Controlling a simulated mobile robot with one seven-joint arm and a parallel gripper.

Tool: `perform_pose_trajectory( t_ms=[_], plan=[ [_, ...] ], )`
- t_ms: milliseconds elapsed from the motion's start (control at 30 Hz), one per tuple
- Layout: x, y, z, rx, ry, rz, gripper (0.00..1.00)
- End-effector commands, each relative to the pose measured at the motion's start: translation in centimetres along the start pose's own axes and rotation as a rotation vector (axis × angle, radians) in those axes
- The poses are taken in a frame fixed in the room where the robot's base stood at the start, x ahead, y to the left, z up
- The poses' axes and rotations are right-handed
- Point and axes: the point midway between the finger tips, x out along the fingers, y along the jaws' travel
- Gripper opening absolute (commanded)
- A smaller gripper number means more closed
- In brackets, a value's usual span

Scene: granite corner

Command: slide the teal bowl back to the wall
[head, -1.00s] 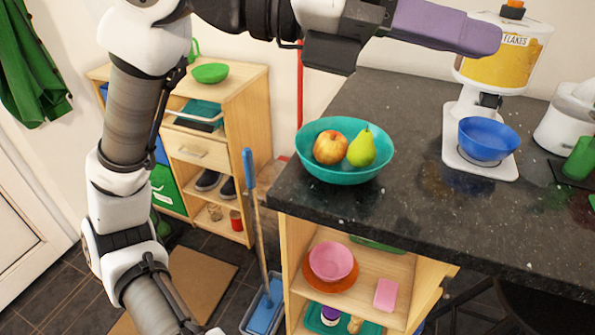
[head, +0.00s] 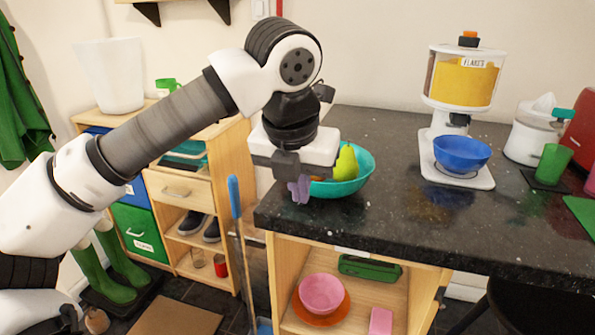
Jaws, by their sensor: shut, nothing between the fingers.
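The teal bowl (head: 350,186) stands on the dark granite counter (head: 405,222) near its left front corner. A pear (head: 346,163) shows in it; the apple is hidden behind my gripper. My gripper (head: 299,190) has shut purple fingers pointing down, with nothing between them. It is at the near left side of the bowl and overlaps its rim in the picture. I cannot tell whether the fingers touch the bowl. The cream wall (head: 390,70) rises behind the counter.
A flakes dispenser (head: 465,85) with a blue bowl (head: 461,153) stands to the right on the counter. Counter behind the teal bowl looks clear toward the wall.

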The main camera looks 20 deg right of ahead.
Motion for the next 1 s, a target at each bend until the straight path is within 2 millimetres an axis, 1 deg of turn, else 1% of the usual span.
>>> perform_pose_trajectory(
  t_ms=[33,200,233,300,400,500,633,900,1000],
  plan=[
    [1.2,0.0,-0.1,0.002,0.002,-0.002,0.0],
    [4.7,-0.1,-0.1,0.002,0.002,-0.004,0.0],
    [4.4,-0.1,0.8,0.002,0.0,-0.004,0.0],
    [4.7,-0.1,1.9,0.002,0.0,-0.004,0.0],
    [5.0,-0.1,3.0,0.0,-0.001,-0.003,0.0],
    [5.3,-0.1,3.6,0.0,-0.001,-0.003,0.0],
    [5.4,0.0,3.9,-0.001,-0.001,-0.002,0.0],
    [5.4,0.0,3.9,0.0,-0.001,-0.002,0.0],
    [5.5,0.2,4.2,0.0,0.0,-0.002,0.0]
  ],
)
